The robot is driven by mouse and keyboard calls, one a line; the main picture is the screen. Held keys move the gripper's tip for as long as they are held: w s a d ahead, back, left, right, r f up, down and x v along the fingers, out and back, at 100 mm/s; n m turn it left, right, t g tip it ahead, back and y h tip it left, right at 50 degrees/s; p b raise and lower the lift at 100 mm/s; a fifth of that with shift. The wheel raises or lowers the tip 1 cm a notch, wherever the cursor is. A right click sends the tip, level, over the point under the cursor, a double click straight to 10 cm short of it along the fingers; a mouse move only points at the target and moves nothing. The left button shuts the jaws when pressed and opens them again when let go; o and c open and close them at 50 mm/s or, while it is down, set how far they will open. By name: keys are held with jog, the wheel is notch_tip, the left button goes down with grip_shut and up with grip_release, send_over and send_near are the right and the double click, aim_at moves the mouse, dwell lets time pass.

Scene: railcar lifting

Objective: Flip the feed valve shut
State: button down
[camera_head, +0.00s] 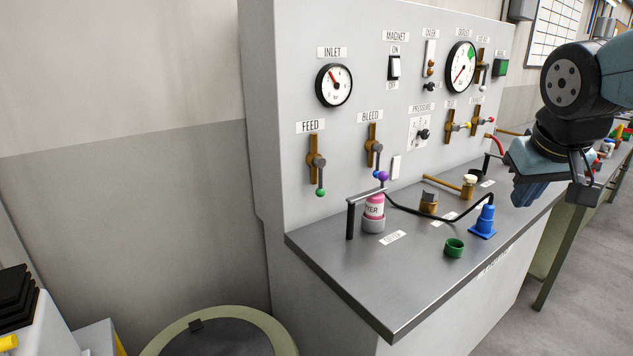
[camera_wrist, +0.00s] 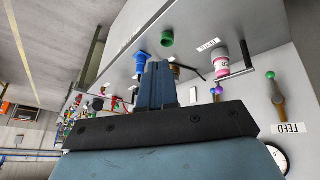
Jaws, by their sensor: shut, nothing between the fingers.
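The feed valve (camera_head: 315,158) is on the grey panel's left side, under the FEED label (camera_head: 310,127). It has a brass body and a grey lever hanging down to a green ball end (camera_head: 320,192). The wrist view, roughly upside down, shows the feed valve (camera_wrist: 279,98) at its right edge, with the green ball (camera_wrist: 272,75) and the FEED label (camera_wrist: 290,128). My gripper (camera_head: 527,194) is shut and empty, above the right part of the bench and well right of the feed valve. Its closed fingers (camera_wrist: 158,68) also show in the wrist view.
The bleed valve (camera_head: 372,147), with a purple ball, is right of the feed valve. Below stand a black-and-grey rail (camera_head: 350,218), a pink-labelled bottle (camera_head: 374,207), a blue fitting (camera_head: 484,222) and a green cup (camera_head: 454,248). The bench's front left corner (camera_head: 390,318) is bare.

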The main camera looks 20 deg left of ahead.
aim_at(320, 178)
jog(key=w+a+f+n, duration=0.15)
jog(key=w+a, duration=0.35)
jog(key=a, duration=0.5)
jog(key=w+a+n+t+y, duration=0.1)
jog(key=w+a+n, duration=0.25)
jog(key=a, duration=0.55)
jog(key=w+a+n, duration=0.1)
jog(key=w+a, duration=0.4)
jog(key=a, duration=0.5)
jog(key=a+f+n, duration=0.2)
jog(key=a+f, duration=0.1)
jog(key=a, duration=1)
jog(key=shift+s+f+n+t+y, duration=0.3)
jog(key=shift+y, duration=0.1)
jog(key=w+f, duration=0.8)
jog(key=w, duration=0.1)
jog(key=shift+w+d, duration=0.25)
jog(key=shift+s+a, duration=0.1)
jog(key=shift+a, duration=0.05)
